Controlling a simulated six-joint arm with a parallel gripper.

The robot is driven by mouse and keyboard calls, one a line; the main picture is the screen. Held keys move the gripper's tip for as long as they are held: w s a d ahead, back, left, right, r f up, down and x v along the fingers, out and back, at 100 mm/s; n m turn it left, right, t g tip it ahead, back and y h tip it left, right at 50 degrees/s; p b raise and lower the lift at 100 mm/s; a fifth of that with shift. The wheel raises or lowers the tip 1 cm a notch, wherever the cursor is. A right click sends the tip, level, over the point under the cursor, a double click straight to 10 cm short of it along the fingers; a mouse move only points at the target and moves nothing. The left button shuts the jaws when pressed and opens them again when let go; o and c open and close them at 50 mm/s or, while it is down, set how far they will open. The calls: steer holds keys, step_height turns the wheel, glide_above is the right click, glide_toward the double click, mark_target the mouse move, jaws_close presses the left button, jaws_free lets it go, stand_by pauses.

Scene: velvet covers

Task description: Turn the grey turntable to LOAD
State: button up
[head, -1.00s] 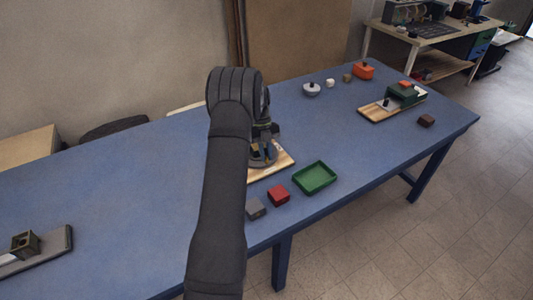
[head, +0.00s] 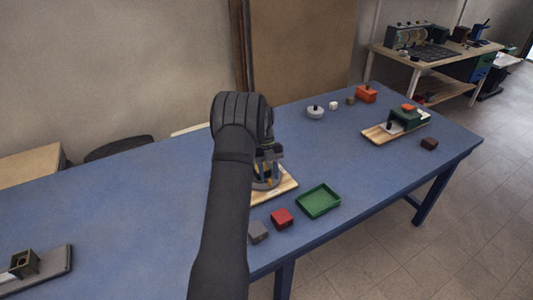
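The grey turntable (head: 264,184) sits on a light wooden board (head: 286,190) near the middle of the blue table. My arm and gripper cover most of it, and no LOAD marking can be read. My gripper (head: 268,172) points down at the turntable, directly over it or touching it. Its fingers are small and partly hidden, so I cannot tell whether they are open or shut on part of the turntable.
A green tray (head: 319,201), a red block (head: 282,217) and a grey block (head: 258,232) lie in front of the board. A board with a green box (head: 403,119) stands at the right. A grey-based fixture (head: 40,268) is at the left. The left-middle table (head: 130,215) is clear.

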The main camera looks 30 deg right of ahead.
steer(key=v, duration=1.6)
steer(key=shift+r, duration=0.1)
steer(key=x, duration=1.7)
steer(key=v, duration=1.7)
steer(key=x, duration=1.6)
steer(key=shift+s+f, duration=0.1)
steer(key=shift+f, duration=0.25)
steer(key=shift+s+d+f, duration=0.1)
steer(key=shift+f, duration=0.2)
steer(key=shift+d+n+h, duration=0.5)
steer(key=shift+d+n, duration=0.05)
steer(key=shift+n, duration=0.75)
